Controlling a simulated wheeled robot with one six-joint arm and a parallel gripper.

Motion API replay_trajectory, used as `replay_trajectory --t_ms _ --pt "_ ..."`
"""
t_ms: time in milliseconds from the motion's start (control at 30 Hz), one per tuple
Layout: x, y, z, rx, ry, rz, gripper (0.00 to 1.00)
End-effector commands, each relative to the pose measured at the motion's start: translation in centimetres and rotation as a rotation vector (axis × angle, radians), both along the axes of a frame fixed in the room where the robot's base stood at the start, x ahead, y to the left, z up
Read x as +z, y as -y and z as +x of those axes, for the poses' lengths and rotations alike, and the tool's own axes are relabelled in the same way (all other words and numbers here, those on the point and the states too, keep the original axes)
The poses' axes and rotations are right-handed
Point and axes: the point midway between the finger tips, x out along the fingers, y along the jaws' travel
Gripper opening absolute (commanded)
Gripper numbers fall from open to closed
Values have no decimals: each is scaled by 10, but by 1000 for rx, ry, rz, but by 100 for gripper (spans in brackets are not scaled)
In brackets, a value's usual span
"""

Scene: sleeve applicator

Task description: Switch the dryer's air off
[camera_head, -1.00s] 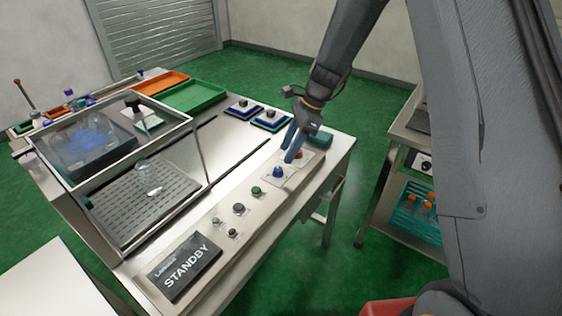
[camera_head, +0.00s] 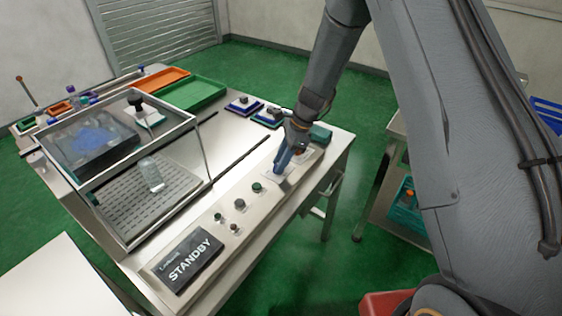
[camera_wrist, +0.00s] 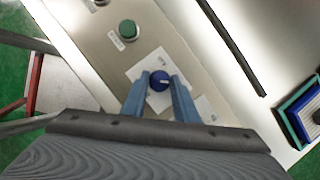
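The blue knob (camera_wrist: 159,81) sits on a white plate (camera_wrist: 140,72) on the machine's sloped control panel. In the wrist view my gripper (camera_wrist: 160,86) has its two blue fingers apart, one on either side of the knob. I cannot tell whether they touch it. In the head view my gripper (camera_head: 280,166) is over the right part of the panel and hides the knob. A green button (camera_wrist: 129,30) with a small label is beside the knob. The display (camera_head: 186,260) reads "STANDBY".
A clear-walled chamber (camera_head: 203,158) with a perforated tray and a bottle (camera_head: 151,174) stands left of the panel. More small knobs (camera_head: 239,204) line the panel. Green (camera_head: 193,96) and orange trays lie at the back. A steel cart is to the right.

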Motion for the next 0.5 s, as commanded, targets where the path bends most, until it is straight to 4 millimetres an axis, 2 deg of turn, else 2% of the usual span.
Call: replay_trajectory --t_ms 33,133,500 --pt "0 0 0 0 0 0 18" --pt "0 0 0 0 0 0 2" --pt "-1 0 0 64 -2 1 2"
